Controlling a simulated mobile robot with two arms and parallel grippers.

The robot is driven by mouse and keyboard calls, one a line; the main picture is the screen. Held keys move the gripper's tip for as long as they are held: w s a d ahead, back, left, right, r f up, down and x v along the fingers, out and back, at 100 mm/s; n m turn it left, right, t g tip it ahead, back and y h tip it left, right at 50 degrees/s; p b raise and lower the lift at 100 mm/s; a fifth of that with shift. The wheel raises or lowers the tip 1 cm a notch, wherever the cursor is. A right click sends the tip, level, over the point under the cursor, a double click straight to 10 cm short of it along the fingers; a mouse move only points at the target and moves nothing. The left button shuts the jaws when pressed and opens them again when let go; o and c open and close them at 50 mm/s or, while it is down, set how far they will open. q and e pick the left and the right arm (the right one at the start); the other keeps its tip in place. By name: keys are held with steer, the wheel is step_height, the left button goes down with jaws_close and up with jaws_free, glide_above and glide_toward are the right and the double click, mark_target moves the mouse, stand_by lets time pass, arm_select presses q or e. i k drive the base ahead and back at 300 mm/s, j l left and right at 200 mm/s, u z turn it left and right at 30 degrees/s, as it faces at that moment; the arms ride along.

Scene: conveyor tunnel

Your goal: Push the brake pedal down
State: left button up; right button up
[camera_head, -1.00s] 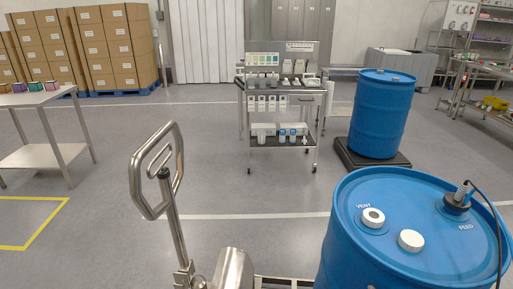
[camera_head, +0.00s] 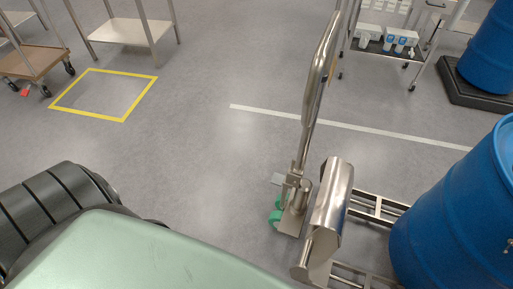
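A steel pallet truck stands right of centre. Its upright handle (camera_head: 318,85) rises from a pump base. At the foot of the base are a green wheel (camera_head: 275,217) and a small grey plate (camera_head: 278,180) sticking out to the left. This plate may be the brake pedal, but I cannot tell for sure, nor whether it is up or down. A curved steel housing (camera_head: 334,200) stands right of the base and hides part of it. Neither of my grippers is in view; nothing is seen touching the truck.
A blue drum (camera_head: 455,215) stands at the right by the truck's forks (camera_head: 375,208). Another drum (camera_head: 492,50) stands on a black base (camera_head: 470,95). A trolley (camera_head: 385,48) is behind. A steel table (camera_head: 130,32) and cart (camera_head: 30,60) stand at upper left. The floor left of the truck is clear.

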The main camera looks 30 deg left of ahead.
mark_target(277, 178)
steer(key=j+z, duration=0.1)
steer(key=j, duration=0.5)
steer(key=k+j, duration=0.1)
steer(key=j, duration=0.55)
steer(key=k+j+z, duration=0.15)
steer(key=j, duration=0.45)
steer(key=j+z, duration=0.1)
steer(key=j, duration=0.55)
